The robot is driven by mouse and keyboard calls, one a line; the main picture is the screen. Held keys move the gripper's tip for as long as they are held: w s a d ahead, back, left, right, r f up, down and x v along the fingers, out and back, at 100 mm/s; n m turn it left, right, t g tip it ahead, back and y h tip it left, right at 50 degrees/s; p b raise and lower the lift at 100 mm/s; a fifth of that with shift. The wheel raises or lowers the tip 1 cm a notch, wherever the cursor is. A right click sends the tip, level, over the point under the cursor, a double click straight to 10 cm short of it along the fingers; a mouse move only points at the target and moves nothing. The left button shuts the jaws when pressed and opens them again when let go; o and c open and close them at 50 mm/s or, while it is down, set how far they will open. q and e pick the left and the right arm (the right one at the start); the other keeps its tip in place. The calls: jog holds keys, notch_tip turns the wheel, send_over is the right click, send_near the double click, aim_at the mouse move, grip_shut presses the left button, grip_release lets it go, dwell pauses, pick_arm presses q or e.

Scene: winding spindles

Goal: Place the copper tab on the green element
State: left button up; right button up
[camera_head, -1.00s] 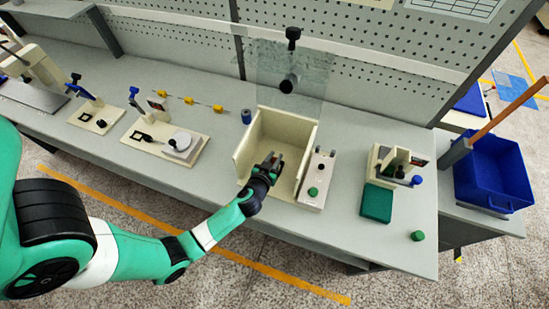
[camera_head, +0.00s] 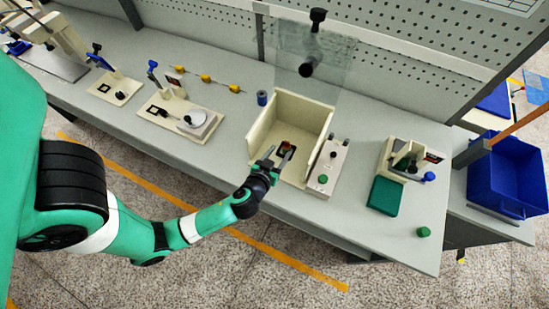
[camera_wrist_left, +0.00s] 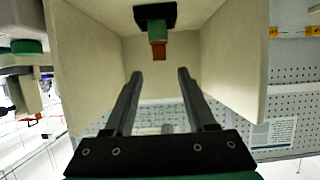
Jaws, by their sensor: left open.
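The copper tab (camera_wrist_left: 158,50) is a small brown-orange piece at the end of the green element (camera_wrist_left: 157,31), and the two appear to touch. The green element stands in a black holder (camera_wrist_left: 168,12) inside the cream open-front box. In the head view the copper tab (camera_head: 286,146) is a small orange patch in the box. My left gripper (camera_head: 277,156) is open and empty at the front of the box. In the left wrist view its two fingers (camera_wrist_left: 157,72) are spread, short of the tab, with a clear gap. My right gripper is not in view.
The cream box (camera_head: 265,127) has raised side walls and a clear raised shield (camera_head: 330,66) behind it. A control panel with a green button (camera_head: 323,179) adjoins its right side. A green pad (camera_head: 385,195) and blue bin (camera_head: 508,175) are further right.

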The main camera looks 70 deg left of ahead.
pick_arm(q)
jog(key=v, duration=0.4)
